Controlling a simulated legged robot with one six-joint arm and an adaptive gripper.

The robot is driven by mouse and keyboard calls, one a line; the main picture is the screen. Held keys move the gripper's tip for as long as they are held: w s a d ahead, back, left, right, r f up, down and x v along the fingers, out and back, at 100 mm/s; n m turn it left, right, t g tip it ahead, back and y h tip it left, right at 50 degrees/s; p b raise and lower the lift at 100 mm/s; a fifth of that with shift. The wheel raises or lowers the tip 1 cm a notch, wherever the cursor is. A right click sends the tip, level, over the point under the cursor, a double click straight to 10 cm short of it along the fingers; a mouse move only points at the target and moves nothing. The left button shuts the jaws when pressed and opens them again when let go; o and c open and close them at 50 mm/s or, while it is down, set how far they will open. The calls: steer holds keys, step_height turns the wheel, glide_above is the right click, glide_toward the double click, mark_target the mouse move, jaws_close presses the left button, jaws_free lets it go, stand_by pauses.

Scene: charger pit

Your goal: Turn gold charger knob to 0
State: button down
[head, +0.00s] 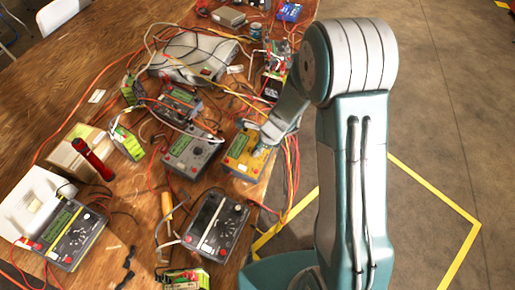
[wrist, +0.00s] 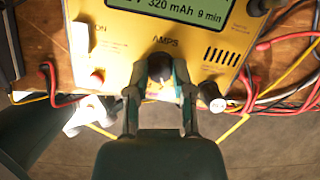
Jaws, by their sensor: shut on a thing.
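The gold charger (head: 241,150) sits near the right edge of the wooden table, partly hidden by my arm in the head view. In the wrist view the gold charger (wrist: 107,18) fills the top, with a lit green screen (wrist: 165,12) reading about "320 mAh 9 min" and an "AMPS" label. Below that label is its dark round knob (wrist: 160,66). My gripper (wrist: 160,84) reaches up from below with one finger on each side of the knob and is shut on it. The dial marks around the knob are mostly hidden by the fingers.
A grey charger (head: 190,153) stands left of the gold one, and a black charger (head: 217,226) stands nearer. Red and yellow cables (head: 291,165) hang over the table's right edge. Open floor (head: 440,130) lies right.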

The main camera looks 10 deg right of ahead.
steer(key=n, duration=0.4)
steer(key=shift+w+n+g, duration=0.1)
steer(key=shift+n+g, duration=0.2)
steer(key=shift+g, duration=0.1)
steer(key=n+g, duration=0.1)
steer(key=n, duration=0.3)
steer(key=shift+w+n, duration=0.1)
steer(key=shift+n, duration=0.3)
steer(key=shift+c, duration=2.4)
jaws_free()
